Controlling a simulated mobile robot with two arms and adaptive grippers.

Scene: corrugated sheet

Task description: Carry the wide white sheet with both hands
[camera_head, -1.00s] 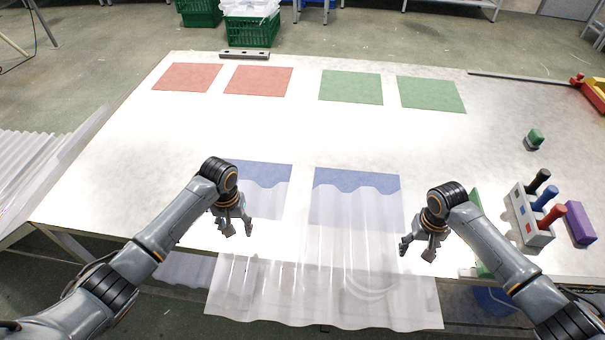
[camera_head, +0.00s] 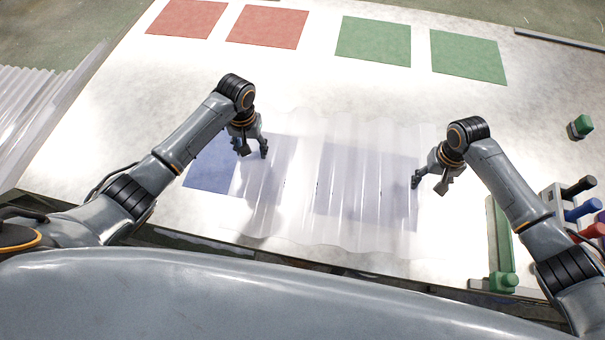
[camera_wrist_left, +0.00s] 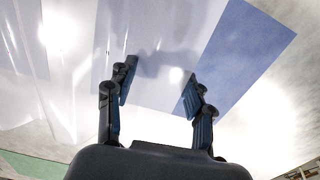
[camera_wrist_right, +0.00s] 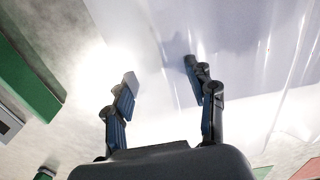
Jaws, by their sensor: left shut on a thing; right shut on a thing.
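The wide white sheet (camera_head: 322,200) is translucent and corrugated. It lies low over the lit table, and I cannot tell whether it touches the surface. My left gripper (camera_head: 252,150) is shut on its left edge; my right gripper (camera_head: 428,184) is shut on its right edge. Two blue squares show under it: the left square (camera_head: 208,168) is partly uncovered at its left, and the right square (camera_head: 365,185) is seen through the sheet. The sheet also shows in the left wrist view (camera_wrist_left: 80,60) and right wrist view (camera_wrist_right: 245,75).
Two red squares (camera_head: 187,18) and two green squares (camera_head: 372,41) lie farther back. A stack of corrugated sheets (camera_head: 30,105) is at the left. A rack of coloured handles (camera_head: 560,205), a green bar (camera_head: 500,245) and a green-topped block (camera_head: 582,126) are at the right.

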